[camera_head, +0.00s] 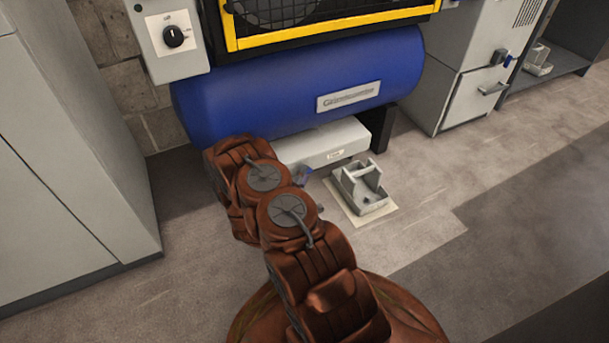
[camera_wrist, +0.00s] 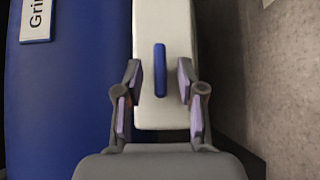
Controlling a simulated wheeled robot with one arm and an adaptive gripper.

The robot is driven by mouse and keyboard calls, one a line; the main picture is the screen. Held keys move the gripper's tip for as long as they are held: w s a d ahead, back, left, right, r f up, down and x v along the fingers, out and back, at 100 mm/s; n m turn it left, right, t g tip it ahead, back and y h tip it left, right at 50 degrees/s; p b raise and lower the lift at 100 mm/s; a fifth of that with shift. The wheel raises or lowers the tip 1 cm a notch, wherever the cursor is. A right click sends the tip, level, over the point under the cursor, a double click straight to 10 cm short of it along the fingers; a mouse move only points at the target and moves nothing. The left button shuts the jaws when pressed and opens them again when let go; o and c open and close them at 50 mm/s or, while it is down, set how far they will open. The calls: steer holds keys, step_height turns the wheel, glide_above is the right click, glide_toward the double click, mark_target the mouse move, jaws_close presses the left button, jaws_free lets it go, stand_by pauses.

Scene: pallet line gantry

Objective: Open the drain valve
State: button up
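The drain valve's blue lever (camera_wrist: 160,70) stands out from a pale box (camera_wrist: 163,20) in the wrist view. The box (camera_head: 325,140) is under the blue tank (camera_head: 300,85) in the head view. A small blue part (camera_head: 304,176), perhaps the lever, shows beside my arm there. My gripper (camera_wrist: 159,80) is open, with one finger on each side of the lever. Gaps show between the lever and both fingers, and nothing is held. In the head view my arm hides most of the gripper. I cannot tell the depth of the fingers along the lever.
A grey tray (camera_head: 378,204) sits on a pale mat (camera_head: 341,199) on the floor, right of my arm. A control box with a black knob (camera_head: 174,37) hangs upper left. Grey cabinets (camera_head: 75,150) stand left, and a grey unit (camera_head: 475,100) stands right.

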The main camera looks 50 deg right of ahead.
steer(key=shift+b+x, duration=0.3)
steer(key=shift+x, duration=0.65)
steer(key=shift+c, duration=0.2)
jaws_close()
